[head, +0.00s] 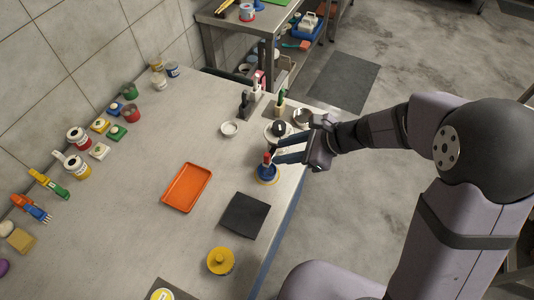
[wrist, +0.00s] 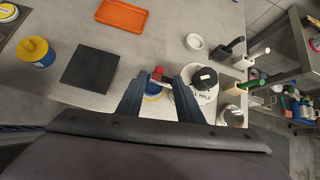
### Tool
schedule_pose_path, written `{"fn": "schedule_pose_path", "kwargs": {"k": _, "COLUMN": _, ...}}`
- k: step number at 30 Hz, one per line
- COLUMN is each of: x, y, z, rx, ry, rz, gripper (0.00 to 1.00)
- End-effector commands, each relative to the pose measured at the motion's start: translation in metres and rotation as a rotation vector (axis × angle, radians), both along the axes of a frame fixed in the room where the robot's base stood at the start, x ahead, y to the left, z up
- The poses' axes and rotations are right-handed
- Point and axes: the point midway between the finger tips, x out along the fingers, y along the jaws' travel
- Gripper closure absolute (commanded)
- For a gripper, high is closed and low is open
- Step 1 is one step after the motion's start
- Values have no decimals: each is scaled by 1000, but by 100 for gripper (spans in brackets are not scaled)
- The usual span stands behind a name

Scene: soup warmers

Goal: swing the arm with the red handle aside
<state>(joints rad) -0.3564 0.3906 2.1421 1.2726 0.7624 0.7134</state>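A small arm with a red handle (head: 267,157) stands over a blue round base with a yellow rim (head: 267,178), near the worktop's right edge. In the wrist view the red handle (wrist: 157,74) shows between the tips of my gripper (wrist: 159,82), with a gap to each finger. The blue and yellow base (wrist: 152,91) is partly hidden by the fingers. In the head view my gripper (head: 274,152) reaches in from the right with its fingers apart. I cannot tell whether a finger touches the handle.
A white round plate with a black knob (wrist: 205,78) sits close beside my right finger. A metal cup (head: 302,117) stands behind. A black mat (head: 245,215), an orange tray (head: 186,187) and a yellow-lidded pot (head: 220,261) lie nearby. The worktop's middle is mostly clear.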

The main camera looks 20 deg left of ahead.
Motion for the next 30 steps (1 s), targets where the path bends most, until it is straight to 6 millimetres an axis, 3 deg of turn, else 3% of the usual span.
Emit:
{"fn": "schedule_pose_path", "kwargs": {"k": 6, "x": 0, "y": 1, "z": 1, "rx": 5, "ry": 114, "rz": -114, "gripper": 67}}
{"fn": "schedule_pose_path", "kwargs": {"k": 14, "x": -1, "y": 3, "z": -3, "rx": 4, "ry": 126, "rz": -123, "gripper": 67}}
{"fn": "schedule_pose_path", "kwargs": {"k": 30, "x": -1, "y": 46, "z": -45, "rx": 3, "ry": 124, "rz": -121, "gripper": 67}}
